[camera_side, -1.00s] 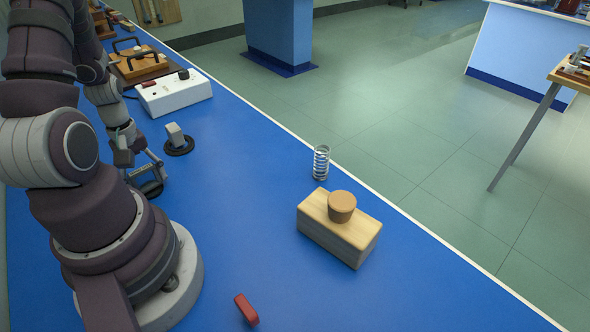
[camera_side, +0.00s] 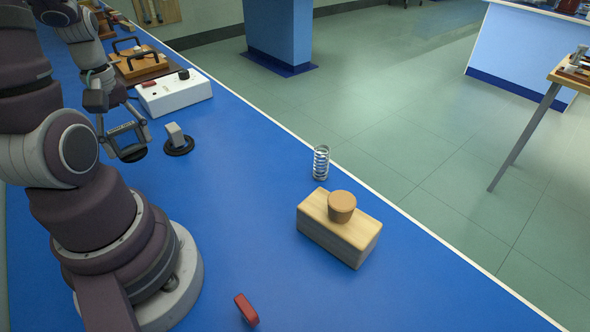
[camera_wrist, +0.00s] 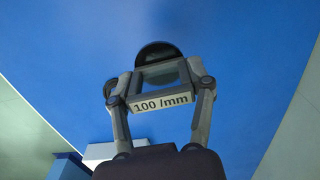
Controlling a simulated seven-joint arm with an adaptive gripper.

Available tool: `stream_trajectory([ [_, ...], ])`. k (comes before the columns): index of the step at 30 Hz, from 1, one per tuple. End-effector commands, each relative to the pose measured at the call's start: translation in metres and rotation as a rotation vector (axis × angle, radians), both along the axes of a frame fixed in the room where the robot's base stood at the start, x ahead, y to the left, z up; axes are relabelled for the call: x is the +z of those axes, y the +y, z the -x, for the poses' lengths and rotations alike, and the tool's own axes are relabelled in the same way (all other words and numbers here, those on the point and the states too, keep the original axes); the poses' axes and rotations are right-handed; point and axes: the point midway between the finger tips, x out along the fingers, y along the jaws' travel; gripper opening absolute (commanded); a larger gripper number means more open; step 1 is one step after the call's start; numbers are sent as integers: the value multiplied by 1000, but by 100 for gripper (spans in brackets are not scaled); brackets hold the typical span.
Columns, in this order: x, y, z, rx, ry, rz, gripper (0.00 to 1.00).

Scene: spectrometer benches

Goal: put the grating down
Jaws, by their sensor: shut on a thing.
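My gripper (camera_side: 122,132) is shut on the grating (camera_wrist: 163,103), a grey square frame with a clear window and a label reading "100 /mm". In the wrist view my gripper (camera_wrist: 161,82) has one finger on each side of the frame. The grating's round black foot (camera_side: 133,153) shows below the fingers in the side view, and its dark edge (camera_wrist: 158,50) shows past the frame in the wrist view. The grating looks roughly upright over the blue bench. I cannot tell whether the foot touches the bench.
A grey block on a black round base (camera_side: 177,138) stands close to the right. A white box (camera_side: 175,93) lies behind. A spring (camera_side: 321,162), a wooden block (camera_side: 340,235) with a cork-coloured piece on it and a red piece (camera_side: 246,309) lie farther off. The middle bench (camera_side: 240,170) is clear.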

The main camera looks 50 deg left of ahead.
Motion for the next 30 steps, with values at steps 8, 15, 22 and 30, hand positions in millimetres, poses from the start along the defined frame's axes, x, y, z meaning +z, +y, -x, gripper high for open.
stream_trajectory([
  [8, -1, -38, -63, -321, 14, -5, 16],
  [15, -16, -141, -123, -825, 20, -16, 16],
  [22, -31, -263, -110, -1327, 15, -16, 16],
  [30, -39, -324, -71, -1611, 7, -5, 16],
])
